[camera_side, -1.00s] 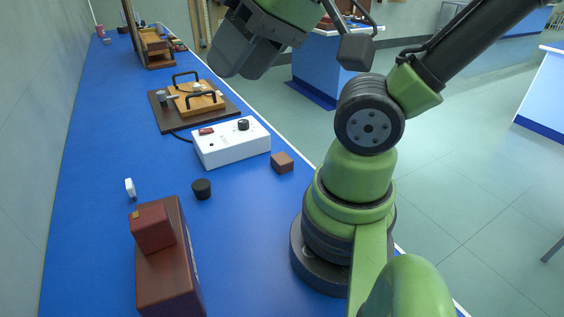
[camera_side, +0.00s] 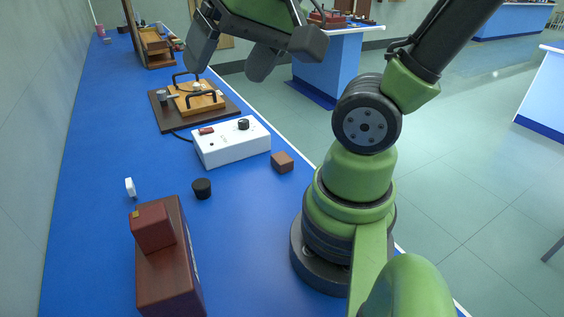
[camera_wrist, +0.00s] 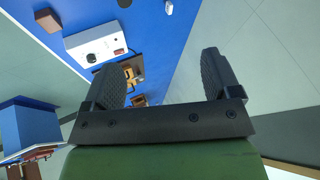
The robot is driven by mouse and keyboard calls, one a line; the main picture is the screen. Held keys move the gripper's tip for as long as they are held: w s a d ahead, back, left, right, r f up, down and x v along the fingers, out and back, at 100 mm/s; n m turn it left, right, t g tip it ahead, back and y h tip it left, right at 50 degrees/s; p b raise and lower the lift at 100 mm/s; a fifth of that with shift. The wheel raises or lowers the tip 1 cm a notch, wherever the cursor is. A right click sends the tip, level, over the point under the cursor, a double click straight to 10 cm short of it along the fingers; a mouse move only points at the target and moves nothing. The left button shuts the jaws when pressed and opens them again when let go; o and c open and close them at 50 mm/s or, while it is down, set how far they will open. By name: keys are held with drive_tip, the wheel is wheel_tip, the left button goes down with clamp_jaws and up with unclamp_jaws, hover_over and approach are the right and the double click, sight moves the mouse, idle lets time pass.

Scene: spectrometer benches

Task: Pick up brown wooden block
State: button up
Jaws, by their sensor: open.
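The brown wooden block (camera_side: 282,162) is a small cube on the blue bench, just right of the white box's near corner and left of my arm's base. In the wrist view the block (camera_wrist: 47,20) shows near the upper left, outside the span of the fingers. My gripper (camera_side: 225,73) is high above the bench's far right part, well away from the block. In the wrist view my gripper (camera_wrist: 160,62) has its two dark fingers wide apart with nothing between them.
A white control box (camera_side: 232,143) stands beside the block. A black cylinder (camera_side: 202,189), a small white piece (camera_side: 130,188) and a dark red-brown box (camera_side: 165,262) are nearer. A wooden apparatus (camera_side: 195,101) sits behind. The bench's right edge is close to the block.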

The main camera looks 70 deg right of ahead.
drive_tip(key=w+d+f+m+g+h, duration=0.1)
drive_tip(key=w+d+f+m+g, duration=0.1)
drive_tip(key=w+d+f+m, duration=0.25)
drive_tip(key=m+g, duration=0.5)
drive_tip(key=m, duration=1)
hover_over(282, 157)
drive_tip(key=f, duration=1.9)
drive_tip(key=shift+a+f, duration=0.1)
drive_tip(key=shift+a, duration=0.2)
drive_tip(key=shift+d+f, duration=0.2)
drive_tip(key=shift+f, duration=3)
drive_tip(key=shift+c, duration=0.5)
drive_tip(key=c, duration=0.9)
